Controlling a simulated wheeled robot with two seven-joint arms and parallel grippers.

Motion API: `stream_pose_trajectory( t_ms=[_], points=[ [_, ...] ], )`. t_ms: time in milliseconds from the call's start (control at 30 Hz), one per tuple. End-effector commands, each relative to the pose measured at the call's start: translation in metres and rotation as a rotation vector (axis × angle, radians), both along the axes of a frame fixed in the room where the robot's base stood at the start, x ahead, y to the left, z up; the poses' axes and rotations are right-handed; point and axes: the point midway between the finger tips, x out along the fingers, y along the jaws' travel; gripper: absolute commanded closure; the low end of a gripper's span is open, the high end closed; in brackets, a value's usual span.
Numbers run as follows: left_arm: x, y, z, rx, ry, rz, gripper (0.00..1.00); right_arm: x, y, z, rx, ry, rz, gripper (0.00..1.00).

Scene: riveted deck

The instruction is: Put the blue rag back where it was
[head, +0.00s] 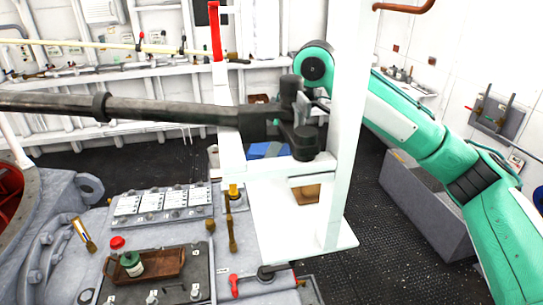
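A blue patch (268,150), which may be the blue rag, shows behind a dark bar and inside a white frame (349,110). Only a small part of it is visible, so its shape and what it rests on cannot be told. A teal arm, mine, comes in from the right and bends at the top middle beside the white frame. Its gripper cannot be made out. No left gripper can be made out either.
A dark jointed bar (170,108) crosses from the left to the frame. In front is a grey console (95,225) with a brown tray (165,268) holding a green bottle (131,264). A grey box (425,205) stands at right. Dark floor (365,270) is open beside the frame.

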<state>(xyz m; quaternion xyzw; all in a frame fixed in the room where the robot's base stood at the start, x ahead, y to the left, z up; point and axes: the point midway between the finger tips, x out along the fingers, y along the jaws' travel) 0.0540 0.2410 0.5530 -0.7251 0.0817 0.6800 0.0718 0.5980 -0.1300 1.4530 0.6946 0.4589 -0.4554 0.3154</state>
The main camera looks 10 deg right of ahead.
Motion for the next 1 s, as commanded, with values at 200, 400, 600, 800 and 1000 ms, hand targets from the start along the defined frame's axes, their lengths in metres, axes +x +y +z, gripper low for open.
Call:
stream_pose_trajectory(
  t_ms=[200, 400, 600, 800, 1000],
  points=[
    [0.019, 0.023, 0.015, 0.025, -0.021, -0.001, 0.0, -0.001, 0.0, -0.022, -0.002, 0.004, 0.001, 0.66],
    [0.043, 0.035, 0.02, 0.036, -0.055, 0.003, 0.0, 0.0, 0.0, -0.039, 0.0, 0.0, 0.0, 0.66],
    [0.031, 0.021, 0.019, 0.022, -0.039, 0.006, 0.0, 0.0, 0.0, -0.04, 0.0, 0.001, 0.0, 0.66],
    [0.021, 0.01, 0.018, 0.01, -0.027, 0.002, 0.0, 0.0, 0.0, -0.04, 0.0, 0.0, 0.0, 0.22],
    [0.022, 0.016, 0.018, 0.016, -0.028, 0.001, 0.0, 0.0, 0.0, -0.04, 0.0, 0.0, 0.0, 0.22]
  ],
)
